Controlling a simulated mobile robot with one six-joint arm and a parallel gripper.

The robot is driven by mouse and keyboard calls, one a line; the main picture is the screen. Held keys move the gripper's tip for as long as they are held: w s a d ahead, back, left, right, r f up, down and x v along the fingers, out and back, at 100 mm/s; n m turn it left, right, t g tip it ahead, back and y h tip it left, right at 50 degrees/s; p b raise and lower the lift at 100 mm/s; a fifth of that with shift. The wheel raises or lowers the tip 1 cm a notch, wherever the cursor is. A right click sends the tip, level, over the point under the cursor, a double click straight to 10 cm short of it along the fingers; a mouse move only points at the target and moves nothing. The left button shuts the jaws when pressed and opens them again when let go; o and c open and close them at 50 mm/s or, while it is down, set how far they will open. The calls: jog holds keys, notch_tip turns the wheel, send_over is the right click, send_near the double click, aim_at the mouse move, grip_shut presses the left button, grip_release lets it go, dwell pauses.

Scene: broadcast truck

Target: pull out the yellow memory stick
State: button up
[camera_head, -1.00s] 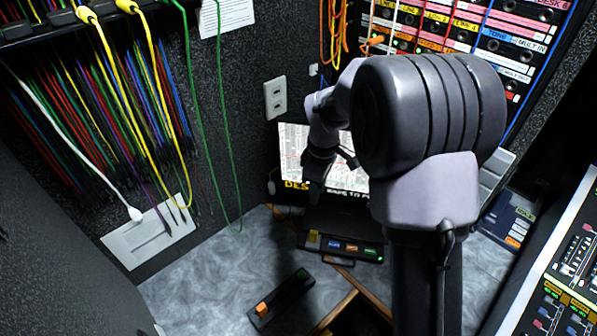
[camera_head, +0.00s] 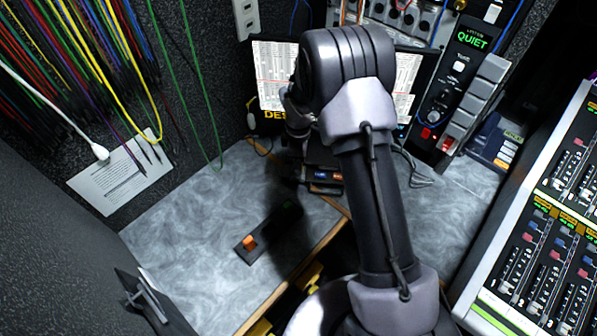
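A low black unit (camera_head: 328,189) stands on the grey desk below the monitor. A blue label and an orange label show on its front edge. I cannot make out the yellow memory stick; the left end of the unit is dark and behind my wrist. My gripper (camera_head: 296,162) points down at that left end. It is dark against shadow, so its fingers, and whether they touch or hold anything, cannot be made out.
A black strip with an orange button (camera_head: 250,242) lies on the desk at front left. A monitor (camera_head: 275,72) stands behind my arm. A mixing console (camera_head: 540,235) fills the right. Cables hang at the left. The left desk surface (camera_head: 190,225) is clear.

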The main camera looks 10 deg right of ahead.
jog(key=shift+f, duration=0.85)
jog(key=shift+r, duration=0.2)
grip_shut()
